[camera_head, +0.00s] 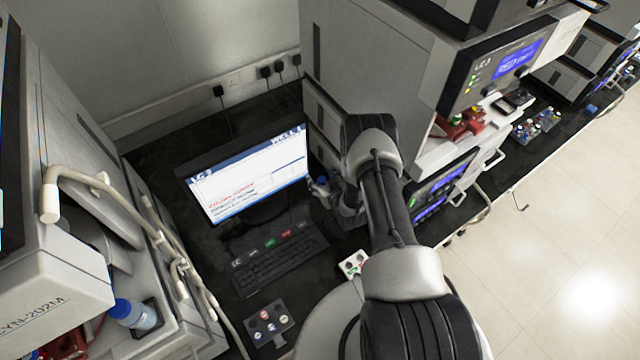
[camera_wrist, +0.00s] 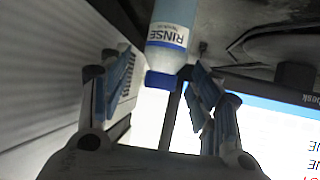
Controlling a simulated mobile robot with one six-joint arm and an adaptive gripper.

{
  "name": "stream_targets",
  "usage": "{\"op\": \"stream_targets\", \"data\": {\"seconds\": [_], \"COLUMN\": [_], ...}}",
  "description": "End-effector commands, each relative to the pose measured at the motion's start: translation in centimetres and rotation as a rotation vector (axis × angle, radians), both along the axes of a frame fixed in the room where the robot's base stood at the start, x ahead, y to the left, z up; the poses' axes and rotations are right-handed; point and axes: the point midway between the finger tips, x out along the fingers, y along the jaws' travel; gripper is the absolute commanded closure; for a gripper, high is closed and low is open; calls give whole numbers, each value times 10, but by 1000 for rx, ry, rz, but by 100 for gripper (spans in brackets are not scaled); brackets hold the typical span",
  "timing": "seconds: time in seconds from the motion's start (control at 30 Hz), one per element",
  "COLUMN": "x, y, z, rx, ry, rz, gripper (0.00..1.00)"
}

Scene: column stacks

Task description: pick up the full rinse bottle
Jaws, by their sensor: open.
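A rinse bottle (camera_wrist: 175,14) shows at the top middle of the wrist view, pale blue above a white RINSE label, with its blue cap (camera_wrist: 161,80) towards my gripper. My gripper (camera_wrist: 163,77) is open, its blue-padded fingers on either side of the cap, with no clear grip on it. The bottle's far end is cut off, so I cannot tell its fill level. In the head view, my gripper (camera_head: 325,187) is small and partly hidden by my arm, beside the monitor.
A lit monitor (camera_head: 250,175) and a keyboard (camera_head: 275,260) sit on the black bench, close to my gripper. Tall instrument stacks flank them, with tubing (camera_head: 110,190) along the left one. A small button box (camera_head: 353,264) lies near my arm. The floor at right is clear.

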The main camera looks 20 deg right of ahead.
Motion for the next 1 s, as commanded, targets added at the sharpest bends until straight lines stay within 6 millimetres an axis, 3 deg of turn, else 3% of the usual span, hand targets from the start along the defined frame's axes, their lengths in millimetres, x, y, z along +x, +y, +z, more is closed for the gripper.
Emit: {"op": "stream_targets", "data": {"seconds": [0.07, 0.63, 1.0], "x": [0, 0, 7], "y": [0, 0, 0], "z": [0, 0, 7], "rx": [0, 0, -1], "ry": [0, 0, -2], "rz": [0, 0, 0], "gripper": [43, 81, 81]}}
